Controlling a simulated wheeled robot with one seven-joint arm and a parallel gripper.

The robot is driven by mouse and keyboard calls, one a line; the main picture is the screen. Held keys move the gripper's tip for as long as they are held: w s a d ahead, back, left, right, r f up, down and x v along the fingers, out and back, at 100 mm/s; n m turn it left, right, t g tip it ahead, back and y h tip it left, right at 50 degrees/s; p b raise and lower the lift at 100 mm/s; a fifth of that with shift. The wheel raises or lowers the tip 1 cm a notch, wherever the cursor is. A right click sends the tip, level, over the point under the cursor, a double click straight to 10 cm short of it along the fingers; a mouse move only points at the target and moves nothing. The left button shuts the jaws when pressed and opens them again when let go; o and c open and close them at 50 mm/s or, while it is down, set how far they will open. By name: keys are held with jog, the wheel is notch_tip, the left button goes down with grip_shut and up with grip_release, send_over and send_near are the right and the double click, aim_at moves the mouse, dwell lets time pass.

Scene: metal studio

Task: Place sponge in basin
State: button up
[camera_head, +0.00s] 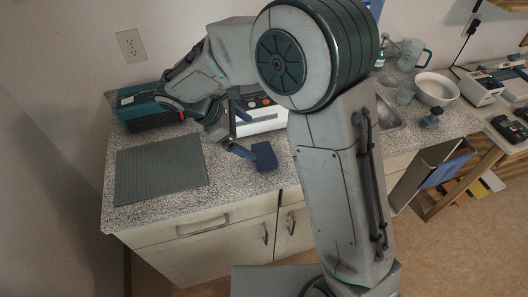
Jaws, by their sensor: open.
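A dark blue block, which looks like the sponge (265,156), is near the front edge of the speckled counter. My gripper (248,137) is open at the sponge's left, with one finger close beside it. I cannot tell whether they touch. A metal sink basin (389,114) is set into the counter right of my arm. My arm hides much of it.
A grey ribbed mat (160,169) lies at the counter's left. A teal box (146,115) and a white device (262,119) stand behind.

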aim_at(264, 153)
jog(key=w+a+f+n, duration=0.1)
jog(key=a+f+n, duration=0.2)
jog(key=a, duration=0.1)
jog(key=shift+t+h, duration=0.4)
jog(key=p+x, duration=0.3)
jog(key=x, duration=1)
jog(key=shift+d+f, duration=0.1)
jog(key=shift+f, duration=0.05)
jog(key=c, duration=0.9)
